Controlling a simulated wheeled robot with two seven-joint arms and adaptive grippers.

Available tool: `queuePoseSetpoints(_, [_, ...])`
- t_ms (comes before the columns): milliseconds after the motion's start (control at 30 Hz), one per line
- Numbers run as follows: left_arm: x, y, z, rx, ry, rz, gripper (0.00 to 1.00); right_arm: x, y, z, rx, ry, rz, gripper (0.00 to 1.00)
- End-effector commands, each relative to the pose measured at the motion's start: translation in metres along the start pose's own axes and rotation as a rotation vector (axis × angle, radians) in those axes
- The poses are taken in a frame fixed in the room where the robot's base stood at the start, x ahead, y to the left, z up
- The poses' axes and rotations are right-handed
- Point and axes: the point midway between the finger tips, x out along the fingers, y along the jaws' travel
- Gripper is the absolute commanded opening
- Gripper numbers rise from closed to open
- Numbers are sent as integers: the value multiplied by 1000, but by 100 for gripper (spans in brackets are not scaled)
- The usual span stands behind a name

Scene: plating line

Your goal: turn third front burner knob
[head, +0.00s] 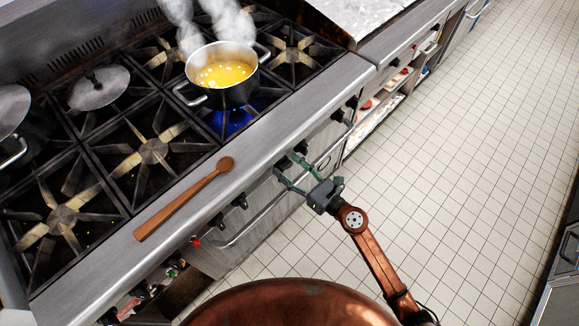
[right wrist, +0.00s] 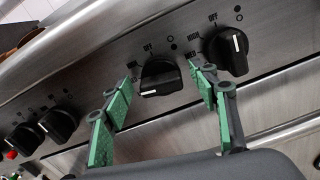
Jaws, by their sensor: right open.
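The stove's front panel carries a row of black burner knobs. My right gripper (head: 287,161) is open at the panel, with its green fingers towards the knobs. In the right wrist view its fingers (right wrist: 160,95) stand on either side of a black knob (right wrist: 160,72); whether they touch it I cannot tell. That knob has a white mark at its lower left. Another knob (right wrist: 229,52) is just right of the fingers, and two more are at the left, one of them here (right wrist: 59,125). In the head view the fingers partly hide the knobs there. My left gripper is not in view.
A steaming pot (head: 222,75) of yellow liquid stands over a blue flame. A wooden spoon (head: 182,200) lies on the stove's front ledge. A lid (head: 99,88) rests on the burners. A rail (head: 262,228) runs below the knobs. The tiled floor (head: 470,150) at right is clear.

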Motion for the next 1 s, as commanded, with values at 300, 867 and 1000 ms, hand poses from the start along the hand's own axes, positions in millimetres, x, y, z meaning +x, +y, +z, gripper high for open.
queuePoseSetpoints(300, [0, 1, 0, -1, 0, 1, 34, 0, 0, 0, 0, 0, 0, 36])
queuePoseSetpoints(867, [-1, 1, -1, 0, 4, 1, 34, 0, 0, 0, 14, 0, 0, 12])
queuePoseSetpoints(1000, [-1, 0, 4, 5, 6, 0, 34, 0, 0, 1, 59, 0, 0, 12])
